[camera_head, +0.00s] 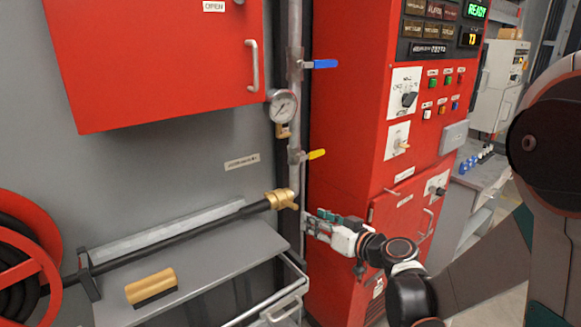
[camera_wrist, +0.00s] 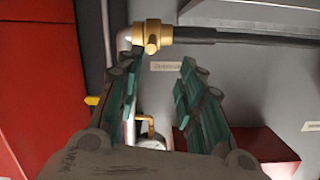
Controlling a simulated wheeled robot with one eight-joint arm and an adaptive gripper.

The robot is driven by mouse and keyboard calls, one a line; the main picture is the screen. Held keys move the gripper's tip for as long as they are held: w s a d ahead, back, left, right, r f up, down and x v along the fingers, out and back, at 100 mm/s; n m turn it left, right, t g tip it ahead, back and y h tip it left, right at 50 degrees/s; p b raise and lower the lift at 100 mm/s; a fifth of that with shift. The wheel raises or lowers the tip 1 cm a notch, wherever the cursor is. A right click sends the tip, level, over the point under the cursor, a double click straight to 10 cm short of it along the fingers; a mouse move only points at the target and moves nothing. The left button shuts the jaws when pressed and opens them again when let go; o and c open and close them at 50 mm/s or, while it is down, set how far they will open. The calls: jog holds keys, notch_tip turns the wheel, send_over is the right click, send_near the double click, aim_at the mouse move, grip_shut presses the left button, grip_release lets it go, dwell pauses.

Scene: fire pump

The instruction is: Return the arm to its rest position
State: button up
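My gripper (camera_head: 312,222) is at the end of my bent arm, in front of the lower part of the red pump cabinet, just right of and slightly below the brass hose coupling (camera_head: 281,200). In the wrist view my gripper's green-padded fingers (camera_wrist: 162,62) are spread apart with nothing held between them. The brass coupling (camera_wrist: 146,37) shows just beyond the left fingertip there; I cannot tell whether they touch.
A vertical pipe (camera_head: 295,110) carries a pressure gauge (camera_head: 282,105), a blue valve lever (camera_head: 325,64) and a yellow lever (camera_head: 316,154). The red control cabinet (camera_head: 345,110) stands close behind my gripper. A grey shelf (camera_head: 215,262) holds a wooden-handled brush (camera_head: 151,287). A hose reel (camera_head: 25,255) is at left.

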jog(key=s+d+r+m+g+h, duration=0.1)
jog(key=s+d+m+g+h, duration=0.1)
jog(key=s, duration=1.2)
jog(key=s+d+r+m+g+h, duration=0.1)
jog(key=s+d+g+h, duration=0.3)
jog(key=s, duration=1)
jog(key=d+m+h, duration=0.1)
jog(key=d+h, duration=0.1)
jog(key=d, duration=0.1)
jog(key=shift+s+h, duration=0.15)
jog(key=shift+h, duration=0.25)
